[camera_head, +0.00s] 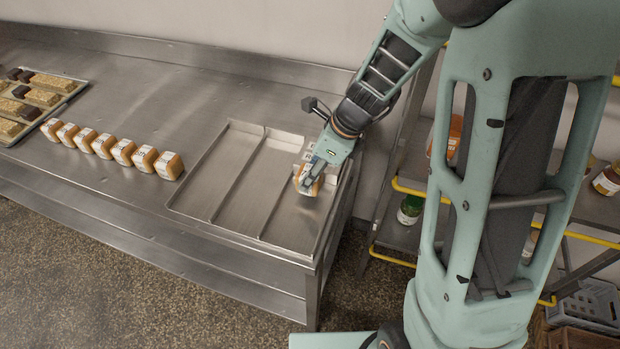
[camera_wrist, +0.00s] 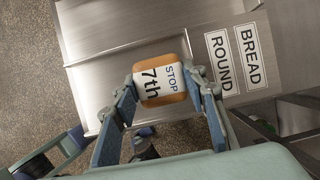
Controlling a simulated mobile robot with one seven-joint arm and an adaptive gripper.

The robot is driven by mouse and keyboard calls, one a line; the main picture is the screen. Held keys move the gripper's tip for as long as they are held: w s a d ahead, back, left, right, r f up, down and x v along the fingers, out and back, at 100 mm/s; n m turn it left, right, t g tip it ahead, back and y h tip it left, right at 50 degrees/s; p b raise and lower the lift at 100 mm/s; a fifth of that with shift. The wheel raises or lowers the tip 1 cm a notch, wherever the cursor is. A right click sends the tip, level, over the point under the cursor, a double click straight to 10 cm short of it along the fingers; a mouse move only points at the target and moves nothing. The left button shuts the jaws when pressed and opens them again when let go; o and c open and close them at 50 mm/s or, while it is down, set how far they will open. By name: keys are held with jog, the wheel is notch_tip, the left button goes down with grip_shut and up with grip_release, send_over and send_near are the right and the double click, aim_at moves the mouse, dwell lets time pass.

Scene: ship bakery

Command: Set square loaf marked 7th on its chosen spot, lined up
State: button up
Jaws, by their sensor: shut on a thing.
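In the head view, my gripper (camera_head: 312,176) holds the loaf (camera_head: 301,182) at the rightmost lane of the divided metal tray (camera_head: 238,187). In the wrist view, the loaf is tilted to the picture and lies beside the printed "ROUND" and "BREAD" labels (camera_wrist: 236,58). I cannot tell whether its underside touches the lane floor.
Several similar labelled loaves (camera_head: 103,146) stand in a slanting row on the steel counter (camera_head: 150,100), left of the divided tray. A tray of cakes (camera_head: 40,100) is at the far left. Raised dividers separate the lanes. A shelf rack with jars (camera_head: 410,208) stands right of the counter.

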jog(key=shift+a+f, duration=0.1)
jog(key=shift+f, duration=1.15)
jog(key=shift+f, duration=0.1)
jog(key=o, duration=0.9)
jog(key=shift+r, duration=0.3)
jog(key=p+v, duration=0.1)
jog(key=v, duration=1)
jog(key=shift+s+r, duration=0.1)
jog(key=shift+r, duration=0.25)
jog(key=shift+f+p, duration=0.1)
jog(key=shift+p, duration=0.2)
